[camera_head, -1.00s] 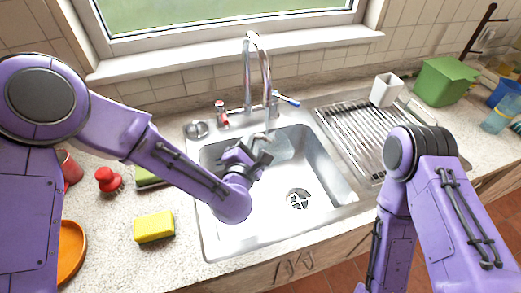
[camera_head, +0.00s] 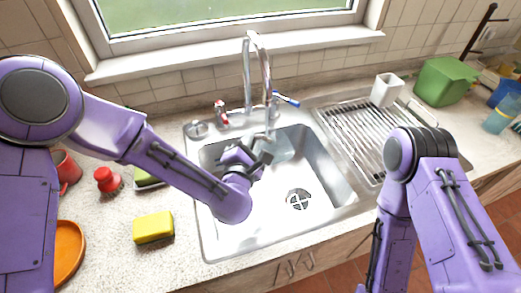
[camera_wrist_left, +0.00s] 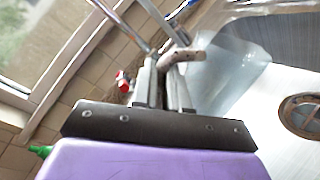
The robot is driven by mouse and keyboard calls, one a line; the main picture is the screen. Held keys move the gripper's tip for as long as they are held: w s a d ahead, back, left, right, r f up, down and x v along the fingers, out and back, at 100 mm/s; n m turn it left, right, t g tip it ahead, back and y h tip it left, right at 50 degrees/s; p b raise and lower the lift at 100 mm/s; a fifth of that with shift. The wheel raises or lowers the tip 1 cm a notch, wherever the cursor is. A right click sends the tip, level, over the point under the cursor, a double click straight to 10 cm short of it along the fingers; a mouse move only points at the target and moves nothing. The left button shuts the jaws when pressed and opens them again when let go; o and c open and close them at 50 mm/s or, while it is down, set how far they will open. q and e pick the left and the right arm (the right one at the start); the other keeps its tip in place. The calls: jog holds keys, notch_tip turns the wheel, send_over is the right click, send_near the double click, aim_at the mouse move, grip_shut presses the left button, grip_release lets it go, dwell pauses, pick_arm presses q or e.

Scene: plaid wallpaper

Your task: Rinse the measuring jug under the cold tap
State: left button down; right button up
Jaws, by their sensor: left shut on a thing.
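The clear measuring jug (camera_head: 281,148) is in the back part of the sink (camera_head: 325,205), below the tap spout (camera_head: 266,75). My left gripper (camera_head: 263,153) is shut on the jug at its left side. In the left wrist view, the gripper's fingers (camera_wrist_left: 168,75) close on the handle of the jug (camera_wrist_left: 208,78); the jug looks tilted. The blue-marked tap lever (camera_head: 287,99) is right of the spout, and the red-marked one (camera_head: 220,112) is left. I cannot tell whether water runs. My right gripper is out of view.
A ribbed drainer (camera_head: 350,135) with a white cup (camera_head: 386,90) lies right of the sink. A yellow sponge (camera_head: 154,228), red-knobbed brush (camera_head: 108,180), red mug (camera_head: 68,170) and orange plate (camera_head: 69,252) are on the left counter. The front of the basin is clear.

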pick_arm(q)
jog(key=shift+a, duration=0.1)
jog(key=shift+a, duration=0.4)
jog(key=shift+d, duration=0.1)
jog(key=shift+d+b, duration=0.3)
jog(key=shift+d, duration=0.15)
jog(key=shift+a, duration=0.1)
jog(key=shift+a, duration=0.45)
